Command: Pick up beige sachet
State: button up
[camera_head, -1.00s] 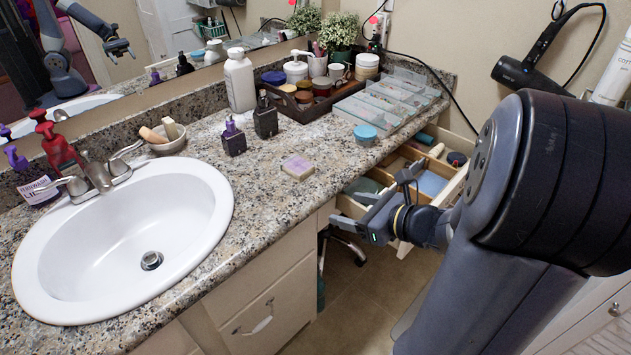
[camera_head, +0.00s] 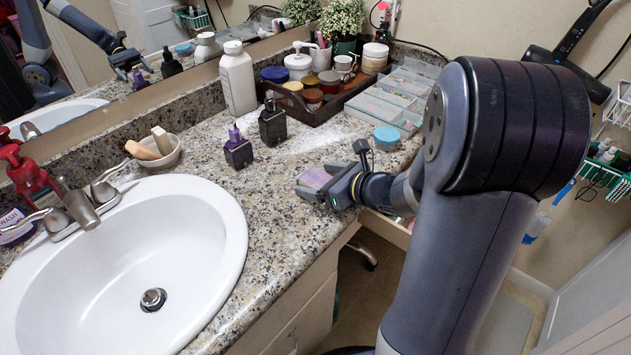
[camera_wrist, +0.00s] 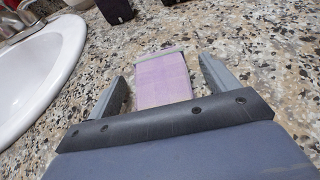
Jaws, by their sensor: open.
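A small flat square sachet with a lilac top and a pale beige edge (camera_head: 316,178) lies on the granite counter (camera_head: 265,210), right of the sink. In the wrist view the sachet (camera_wrist: 163,82) lies between the two fingers, with visible gaps on both sides. My gripper (camera_head: 319,177) is open and low over the counter, one finger on each side of the sachet. It also shows in the wrist view (camera_wrist: 162,72). Whether the fingers touch the counter cannot be told.
A white sink (camera_head: 130,260) is at left. A purple bottle (camera_head: 238,152) and a dark bottle (camera_head: 272,125) stand behind the sachet. A blue-lidded jar (camera_head: 386,138) and clear organizer (camera_head: 385,108) are at back right. An open drawer (camera_head: 388,229) lies below my arm.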

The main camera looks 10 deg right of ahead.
jog(key=shift+c, duration=0.5)
jog(key=c, duration=1)
jog(key=shift+o, duration=0.2)
jog(key=shift+r, duration=0.1)
